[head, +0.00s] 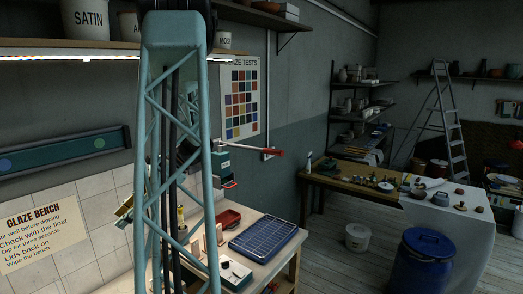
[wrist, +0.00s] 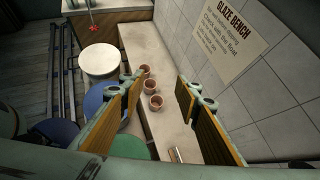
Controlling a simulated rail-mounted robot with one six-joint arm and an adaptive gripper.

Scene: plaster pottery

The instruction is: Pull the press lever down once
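A lever with a red grip (head: 279,152) sticks out to the right, nearly level, from a teal press-like body (head: 221,165) above the bench in the head view. A teal lattice column hides the left part of that body. The lever is not recognisable in the wrist view. My gripper (wrist: 158,98) is open there, with its two padded fingers well apart and nothing held between them. It faces down toward a pale bench with several small terracotta pots (wrist: 154,103). In the head view the gripper is mostly hidden behind the column, so its distance to the lever is unclear.
Lidded buckets, one with a cream lid (wrist: 100,60), stand beside the pale bench. A blue barrel (head: 422,258) and white bucket (head: 358,237) stand on the floor at right.

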